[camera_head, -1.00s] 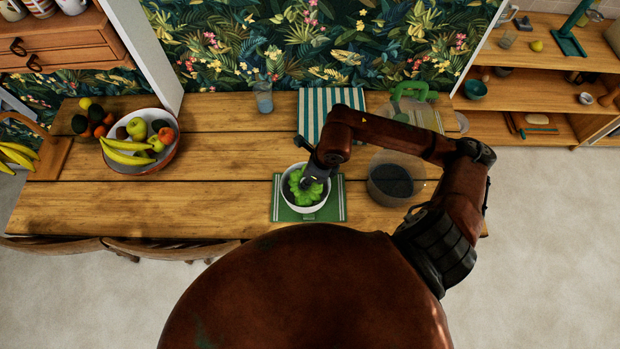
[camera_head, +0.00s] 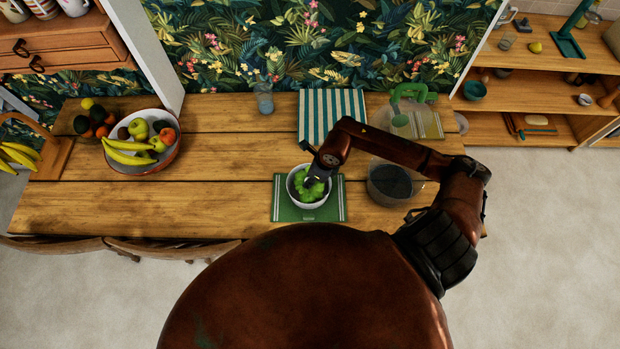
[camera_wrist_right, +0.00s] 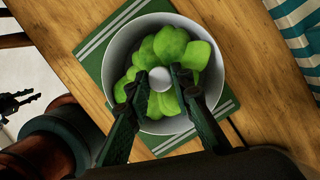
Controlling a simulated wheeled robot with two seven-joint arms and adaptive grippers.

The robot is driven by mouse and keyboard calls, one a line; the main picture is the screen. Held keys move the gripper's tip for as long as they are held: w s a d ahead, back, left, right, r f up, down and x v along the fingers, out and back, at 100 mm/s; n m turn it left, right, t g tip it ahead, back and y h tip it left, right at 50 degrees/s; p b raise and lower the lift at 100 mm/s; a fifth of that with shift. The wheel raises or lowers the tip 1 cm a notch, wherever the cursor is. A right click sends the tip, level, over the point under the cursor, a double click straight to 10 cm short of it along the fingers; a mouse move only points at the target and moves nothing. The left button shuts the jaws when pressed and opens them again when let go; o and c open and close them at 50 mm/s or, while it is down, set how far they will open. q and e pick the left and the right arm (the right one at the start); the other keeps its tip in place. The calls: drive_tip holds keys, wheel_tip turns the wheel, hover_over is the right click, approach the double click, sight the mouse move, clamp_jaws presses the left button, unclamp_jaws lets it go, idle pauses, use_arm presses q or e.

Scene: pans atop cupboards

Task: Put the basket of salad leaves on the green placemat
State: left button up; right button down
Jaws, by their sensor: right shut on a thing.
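The white basket (camera_head: 293,195) holds bright green salad leaves (camera_head: 311,189) and is upright over the green placemat (camera_head: 280,208), which has pale stripes at its ends. In the right wrist view, the basket (camera_wrist_right: 213,100) has a round white knob (camera_wrist_right: 160,79) at its centre, between my fingertips. My right gripper (camera_head: 319,172) reaches down into the basket and is shut on this knob; its fingers also show in the right wrist view (camera_wrist_right: 160,88). Placemat (camera_wrist_right: 90,70) shows around the basket. I cannot tell whether the basket's bottom touches it.
A clear bowl (camera_head: 390,185) with a dark inside stands to the right, below my right forearm. A green-handled lid (camera_head: 410,92) and a striped cloth (camera_head: 312,115) lie behind. A fruit bowl (camera_head: 165,163) and a glass (camera_head: 264,100) are left. The table's left-middle is clear.

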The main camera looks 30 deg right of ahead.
drive_tip(key=shift+f, duration=0.1)
drive_tip(key=c, duration=1.7)
unclamp_jaws()
drive_tip(key=v, duration=1.2)
drive_tip(key=shift+b, duration=0.35)
